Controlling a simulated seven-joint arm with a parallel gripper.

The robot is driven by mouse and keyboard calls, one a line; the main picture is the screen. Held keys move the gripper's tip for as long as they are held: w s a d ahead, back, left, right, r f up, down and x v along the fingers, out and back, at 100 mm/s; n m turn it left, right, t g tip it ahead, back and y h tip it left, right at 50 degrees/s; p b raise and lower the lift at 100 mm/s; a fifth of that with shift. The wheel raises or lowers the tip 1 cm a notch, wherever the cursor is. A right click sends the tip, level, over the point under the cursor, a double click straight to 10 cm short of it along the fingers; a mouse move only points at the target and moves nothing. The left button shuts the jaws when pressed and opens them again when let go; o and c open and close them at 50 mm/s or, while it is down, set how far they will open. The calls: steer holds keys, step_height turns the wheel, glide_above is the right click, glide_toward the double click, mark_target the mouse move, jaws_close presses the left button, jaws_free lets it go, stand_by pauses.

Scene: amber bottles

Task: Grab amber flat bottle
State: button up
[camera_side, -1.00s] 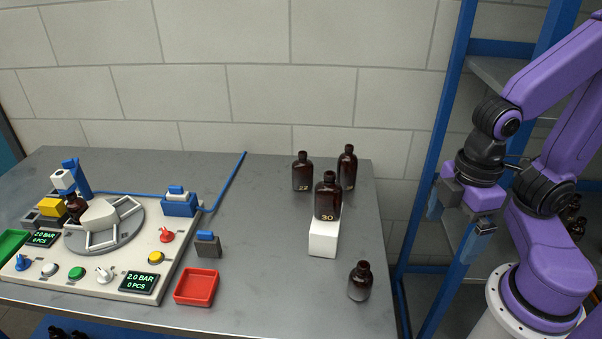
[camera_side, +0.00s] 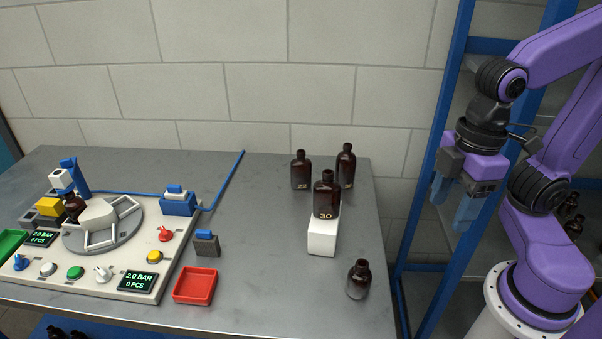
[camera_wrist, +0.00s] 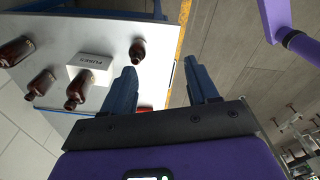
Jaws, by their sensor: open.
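Several dark amber bottles stand on the grey table; I cannot tell for sure which is the flat one. Two stand at the back right: a left one with a number (camera_side: 301,171) and a taller right one (camera_side: 345,167). A bottle marked 30 (camera_side: 326,199) stands on a white block (camera_side: 322,238). A plain rounder bottle (camera_side: 359,281) stands at the front right corner. My gripper (camera_side: 454,208) is open and empty, right of the table and apart from all bottles. In the wrist view, my open fingers (camera_wrist: 161,76) have the corner bottle (camera_wrist: 138,51) beyond the left one.
A panel with a turntable (camera_side: 104,226) fills the table's left. A red tray (camera_side: 195,286) and a small grey block with a blue top (camera_side: 207,243) stand mid-table. A blue-framed rack (camera_side: 437,140) stands behind my gripper. The middle table is mostly clear.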

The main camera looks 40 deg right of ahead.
steer(key=w+a+f+m+t+y, duration=0.1)
steer(key=w+a+m+t+y, duration=0.3)
steer(key=w, duration=0.7)
steer(key=w+a+f+m+t, duration=0.1)
steer(key=w+a+t, duration=0.1)
steer(key=w+a, duration=0.65)
steer(key=r+m+t+h, duration=0.2)
steer(key=m+t+h, duration=0.6)
steer(key=t, duration=0.4)
glide_above(304, 155)
steer(key=s, duration=0.2)
steer(key=y, duration=0.1)
steer(key=shift+m, duration=0.3)
steer(key=shift+a+f, duration=0.15)
steer(key=shift+f, duration=9.35)
steer(key=shift+w+f, duration=0.15)
steer(key=shift+f, duration=0.1)
steer(key=shift+w+d, duration=0.2)
steer(key=shift+w, duration=2.15)
